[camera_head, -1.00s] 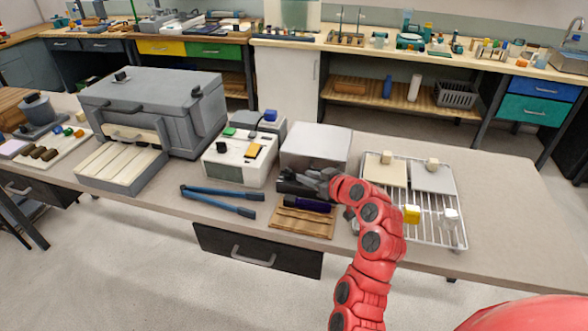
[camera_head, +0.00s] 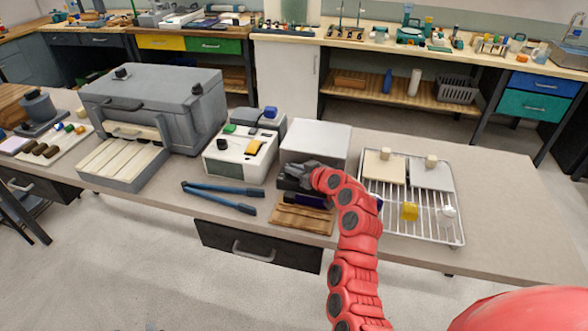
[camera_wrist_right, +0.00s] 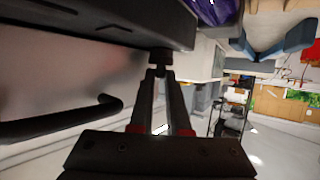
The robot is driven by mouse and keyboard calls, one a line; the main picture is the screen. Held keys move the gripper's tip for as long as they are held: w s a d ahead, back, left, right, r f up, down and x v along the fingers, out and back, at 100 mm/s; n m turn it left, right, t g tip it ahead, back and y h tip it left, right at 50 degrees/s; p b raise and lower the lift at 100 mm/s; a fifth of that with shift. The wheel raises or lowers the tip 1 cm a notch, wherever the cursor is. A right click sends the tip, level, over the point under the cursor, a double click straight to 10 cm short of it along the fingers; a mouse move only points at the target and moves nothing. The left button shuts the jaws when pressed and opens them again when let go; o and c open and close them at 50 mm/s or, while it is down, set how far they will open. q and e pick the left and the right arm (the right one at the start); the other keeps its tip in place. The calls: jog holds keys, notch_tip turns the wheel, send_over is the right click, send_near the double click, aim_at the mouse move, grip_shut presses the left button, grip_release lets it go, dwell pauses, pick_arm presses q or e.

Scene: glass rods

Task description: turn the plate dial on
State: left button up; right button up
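The plate is a low box with a light grey top (camera_head: 318,140) and a dark front at mid-table. My right gripper (camera_head: 297,175) is at that front and hides most of it in the head view. In the right wrist view, the two dark fingers (camera_wrist_right: 161,78) stand close together with a narrow gap. Their tips meet a small dark knob-like part (camera_wrist_right: 160,57), probably the dial, beside a dark panel (camera_wrist_right: 100,18). I cannot tell whether the fingers grip it or only touch it. The dial's setting does not show. My left gripper is not in view.
A wooden tray (camera_head: 290,222) with a dark purple item lies just in front of the plate. Blue tongs (camera_head: 225,195) lie to the left, below a white device (camera_head: 228,165). A wire rack (camera_head: 420,225) with boards and blocks stands to the right.

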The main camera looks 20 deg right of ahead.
grip_shut()
